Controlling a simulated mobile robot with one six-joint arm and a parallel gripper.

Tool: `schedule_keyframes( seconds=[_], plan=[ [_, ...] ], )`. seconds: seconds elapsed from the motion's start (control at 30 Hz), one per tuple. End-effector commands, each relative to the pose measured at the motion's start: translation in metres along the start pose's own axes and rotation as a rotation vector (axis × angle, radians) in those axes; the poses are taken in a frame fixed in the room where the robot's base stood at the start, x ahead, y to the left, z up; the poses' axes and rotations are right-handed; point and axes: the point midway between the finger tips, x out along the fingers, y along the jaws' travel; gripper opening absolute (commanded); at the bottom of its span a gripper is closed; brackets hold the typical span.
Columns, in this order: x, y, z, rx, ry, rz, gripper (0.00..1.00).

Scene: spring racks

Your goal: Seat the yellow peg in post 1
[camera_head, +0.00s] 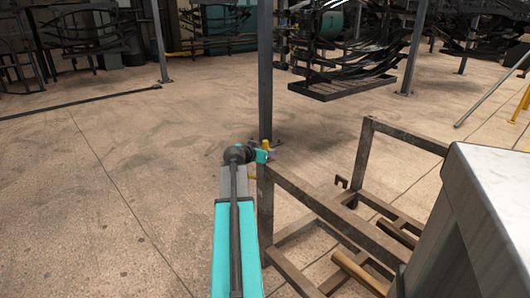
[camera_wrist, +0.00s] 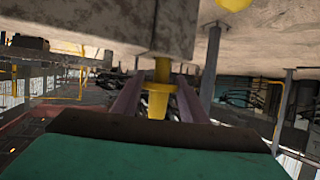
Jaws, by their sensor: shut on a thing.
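The yellow peg (camera_wrist: 157,102) is between the two fingers of my gripper (camera_wrist: 158,90) in the wrist view. One end of the peg meets the edge of a grey worn block (camera_wrist: 130,22) in the picture; I cannot tell whether it enters a hole there. In the head view a small yellow tip of the peg (camera_head: 266,144) shows at my gripper (camera_head: 263,155), just above the top of the near left upright of a brown metal rack (camera_head: 265,210). No label shows which upright is post 1.
The rack's rails run right towards a grey cabinet with a pale top (camera_head: 500,190). A dark tall column (camera_head: 265,70) stands behind my gripper. Wire racks (camera_head: 345,85) stand at the back. The floor on the left (camera_head: 100,190) is clear. A yellow round thing (camera_wrist: 232,4) shows in the wrist view.

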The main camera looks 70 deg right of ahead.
Motion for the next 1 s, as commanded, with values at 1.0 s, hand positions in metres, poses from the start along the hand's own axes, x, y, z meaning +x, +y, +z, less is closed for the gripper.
schedule_keyframes(
  seconds=[1.0],
  plan=[
    [0.006, 0.0, 0.014, 0.0, 0.002, -0.001, 0.0]
  ],
)
